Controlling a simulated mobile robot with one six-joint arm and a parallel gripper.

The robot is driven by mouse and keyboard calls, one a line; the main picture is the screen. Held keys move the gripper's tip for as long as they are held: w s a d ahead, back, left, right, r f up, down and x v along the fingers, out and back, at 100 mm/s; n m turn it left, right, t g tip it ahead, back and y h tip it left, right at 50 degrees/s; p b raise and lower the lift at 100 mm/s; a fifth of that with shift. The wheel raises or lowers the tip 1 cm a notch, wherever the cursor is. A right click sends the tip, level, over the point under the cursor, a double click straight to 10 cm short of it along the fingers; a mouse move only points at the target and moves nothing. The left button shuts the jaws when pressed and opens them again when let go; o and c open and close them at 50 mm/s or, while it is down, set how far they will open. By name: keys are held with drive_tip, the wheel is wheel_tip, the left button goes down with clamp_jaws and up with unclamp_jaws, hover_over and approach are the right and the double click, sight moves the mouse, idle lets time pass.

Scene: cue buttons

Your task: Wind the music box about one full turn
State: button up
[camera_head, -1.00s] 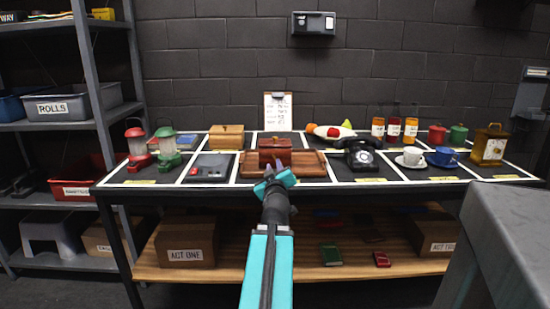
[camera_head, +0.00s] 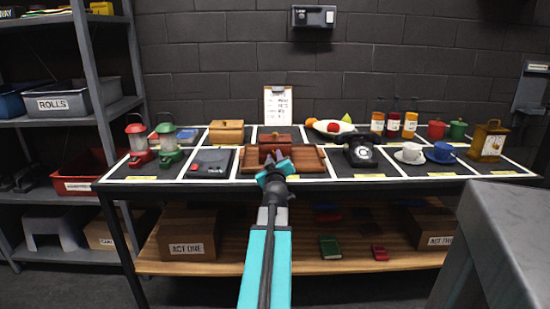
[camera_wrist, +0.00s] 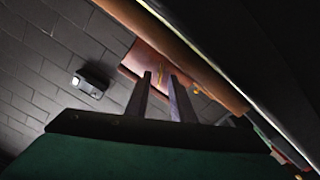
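A red-brown box (camera_head: 275,141), which looks like the music box, sits on a wooden tray (camera_head: 309,160) at the middle of the prop table. Its winding part cannot be made out in the head view. My gripper (camera_head: 275,157) is in front of the box and overlaps its lower front in the picture; I cannot tell if it touches. In the wrist view my gripper (camera_wrist: 162,80) has its two fingers apart with nothing between them. Behind them is a reddish surface (camera_wrist: 143,60), likely the box, with a small gold-coloured detail.
A black device with a red button (camera_head: 209,162) lies left of the tray, and a black telephone (camera_head: 361,151) stands close on its right. A clipboard (camera_head: 278,105) stands behind. A grey surface (camera_head: 500,230) fills the right foreground.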

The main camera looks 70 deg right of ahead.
drive_tip(key=shift+w+d, duration=0.1)
drive_tip(key=shift+d, duration=0.1)
clamp_jaws()
drive_tip(key=shift+d, duration=0.1)
idle(0.4)
drive_tip(key=shift+m, duration=0.4)
